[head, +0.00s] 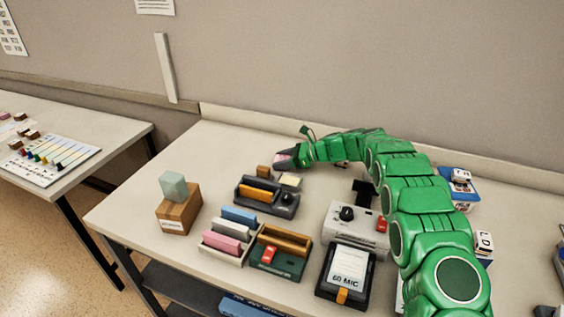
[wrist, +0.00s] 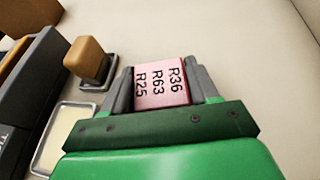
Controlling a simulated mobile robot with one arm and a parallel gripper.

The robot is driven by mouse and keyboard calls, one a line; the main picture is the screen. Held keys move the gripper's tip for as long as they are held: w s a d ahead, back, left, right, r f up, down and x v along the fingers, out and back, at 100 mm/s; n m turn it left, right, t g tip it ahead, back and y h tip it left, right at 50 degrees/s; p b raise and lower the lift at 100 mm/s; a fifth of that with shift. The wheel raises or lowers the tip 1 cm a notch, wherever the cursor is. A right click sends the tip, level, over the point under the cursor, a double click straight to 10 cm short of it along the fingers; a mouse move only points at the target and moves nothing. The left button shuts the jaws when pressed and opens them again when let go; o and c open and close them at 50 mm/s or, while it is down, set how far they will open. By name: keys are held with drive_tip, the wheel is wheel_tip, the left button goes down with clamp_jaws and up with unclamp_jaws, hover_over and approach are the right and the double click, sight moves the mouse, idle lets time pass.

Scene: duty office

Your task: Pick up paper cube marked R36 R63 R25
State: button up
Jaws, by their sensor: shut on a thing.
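The pink paper cube (wrist: 160,84) shows its printed lines R36, R63 and R25 in the wrist view. It sits between the two grey fingers of my gripper (wrist: 162,88), which are shut on it. In the head view my gripper (head: 287,157) is at the back of the table, left of the green arm, and a bit of pink (head: 284,157) shows at its tip. The cube's underside is hidden, and I cannot tell whether it touches the table.
A wooden-handled stamp (wrist: 88,60) on a small tray is close left of my gripper. A dark desk holder (head: 267,197) stands in front. The table right of the cube is clear in the wrist view.

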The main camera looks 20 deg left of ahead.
sight(282, 159)
drive_tip(key=shift+r, duration=0.1)
drive_tip(key=shift+r, duration=1.4)
drive_tip(key=shift+s+d+r, duration=0.3)
drive_tip(key=shift+s+r, duration=0.1)
drive_tip(key=shift+r, duration=0.2)
drive_tip(key=s+d+r, duration=0.6)
drive_tip(key=s+r, duration=0.2)
drive_tip(key=s, duration=0.3)
drive_tip(key=shift+d+r, duration=0.35)
drive_tip(key=shift+r, duration=0.05)
drive_tip(key=shift+s, duration=0.1)
